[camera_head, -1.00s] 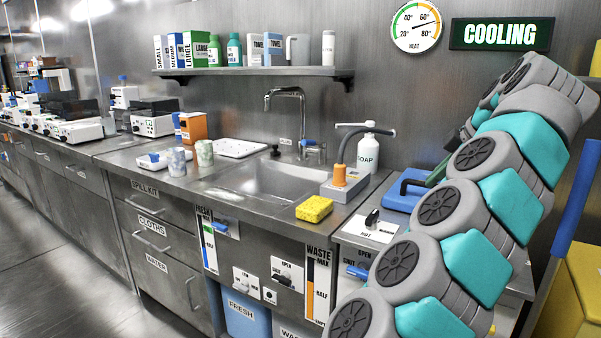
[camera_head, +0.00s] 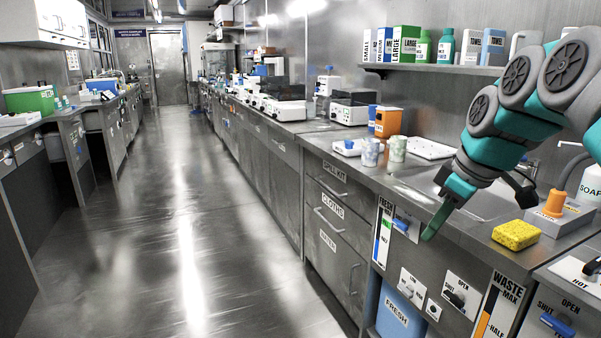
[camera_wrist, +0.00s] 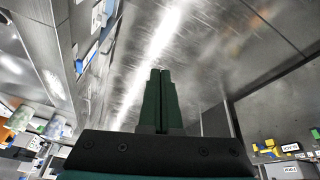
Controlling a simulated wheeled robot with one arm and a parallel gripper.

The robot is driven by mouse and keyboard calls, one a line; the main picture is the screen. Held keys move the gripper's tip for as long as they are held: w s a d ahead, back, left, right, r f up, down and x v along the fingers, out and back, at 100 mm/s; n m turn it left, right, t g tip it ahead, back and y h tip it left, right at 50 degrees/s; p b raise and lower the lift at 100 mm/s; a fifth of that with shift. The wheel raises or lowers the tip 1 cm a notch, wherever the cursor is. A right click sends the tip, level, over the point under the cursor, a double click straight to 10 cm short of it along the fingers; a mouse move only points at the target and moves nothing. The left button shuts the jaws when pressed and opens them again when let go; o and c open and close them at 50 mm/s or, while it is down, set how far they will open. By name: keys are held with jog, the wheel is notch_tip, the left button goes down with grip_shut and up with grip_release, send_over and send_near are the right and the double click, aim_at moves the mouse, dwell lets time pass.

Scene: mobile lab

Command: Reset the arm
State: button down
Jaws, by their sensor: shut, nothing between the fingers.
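My grey and teal arm reaches in from the right in the head view. My gripper (camera_head: 436,222) points down in front of the sink counter's front edge, above the cabinet front. In the wrist view my gripper (camera_wrist: 160,75) shows its two dark green fingers side by side, shut with nothing between them. Beyond the fingers in the wrist view is the shiny floor (camera_wrist: 200,40).
A yellow sponge (camera_head: 516,234) and a grey block with an orange top (camera_head: 556,203) sit on the counter at right. Two patterned cups (camera_head: 397,149) and an orange box (camera_head: 388,122) stand left of the arm. The floor aisle (camera_head: 180,220) at left is clear.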

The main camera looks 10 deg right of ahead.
jog(key=s+a+f+m+g, duration=0.1)
jog(key=s+a+f, duration=0.2)
jog(key=a+f, duration=0.3)
jog(key=s+a+f+m+g, duration=0.15)
jog(key=s+a+f, duration=0.25)
jog(key=a, duration=0.4)
jog(key=s+a+f+m+g+h, duration=0.1)
jog(key=s+a+f+m+g, duration=0.2)
jog(key=s+f, duration=1)
jog(key=shift+s+a+f+m+h, duration=0.15)
jog(key=shift+s+a+m+h, duration=0.3)
jog(key=shift+s, duration=0.75)
jog(key=shift+a, duration=0.2)
